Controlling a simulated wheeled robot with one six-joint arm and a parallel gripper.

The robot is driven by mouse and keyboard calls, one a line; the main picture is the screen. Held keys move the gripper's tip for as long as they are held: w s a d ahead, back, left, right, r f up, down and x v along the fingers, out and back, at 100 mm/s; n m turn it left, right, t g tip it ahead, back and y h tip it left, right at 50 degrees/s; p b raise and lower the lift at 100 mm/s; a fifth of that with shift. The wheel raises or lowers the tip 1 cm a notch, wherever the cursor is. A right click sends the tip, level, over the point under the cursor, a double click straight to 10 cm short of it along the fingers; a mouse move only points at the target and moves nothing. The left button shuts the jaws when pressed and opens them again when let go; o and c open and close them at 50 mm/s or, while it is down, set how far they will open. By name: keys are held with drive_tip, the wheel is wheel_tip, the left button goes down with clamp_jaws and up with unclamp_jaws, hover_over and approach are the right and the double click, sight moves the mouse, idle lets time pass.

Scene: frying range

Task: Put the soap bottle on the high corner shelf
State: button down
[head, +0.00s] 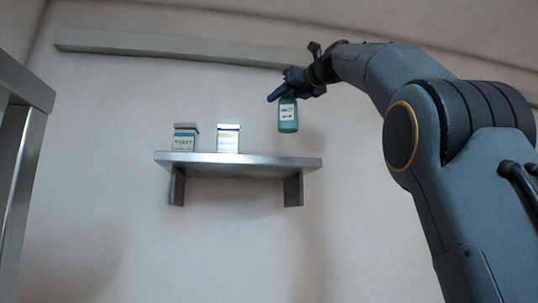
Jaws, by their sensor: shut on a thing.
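The soap bottle (288,117) is green with a white label and hangs upright from my gripper (282,93). My gripper is shut on its upper part, which the fingers hide. The high shelf (240,162) is a grey metal board on two brackets on the wall. In the picture the bottle is above the shelf's right part, with a small gap under its base. From this low view I cannot tell whether the bottle is directly over the board or in front of it.
The shelf's right part looks free. A grey rail (170,46) runs along the wall above. A metal frame (22,85) stands at the left edge.

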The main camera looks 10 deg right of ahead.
sight(295, 119)
drive_tip(key=f, duration=0.2)
drive_tip(key=d+f, duration=0.1)
drive_tip(key=f, duration=0.1)
drive_tip(key=shift+s+f, duration=0.1)
drive_tip(key=shift+f+b, duration=0.4)
drive_tip(key=shift+f, duration=2.35)
drive_tip(key=c, duration=1.4)
unclamp_jaws()
drive_tip(key=shift+f, duration=0.1)
drive_tip(key=shift+s+r, duration=0.1)
drive_tip(key=shift+r, duration=0.1)
drive_tip(key=b+v, duration=0.4)
drive_tip(key=v, duration=0.8)
drive_tip(key=shift+a+b, duration=0.1)
drive_tip(key=shift+b, duration=0.2)
drive_tip(key=shift+a, duration=0.15)
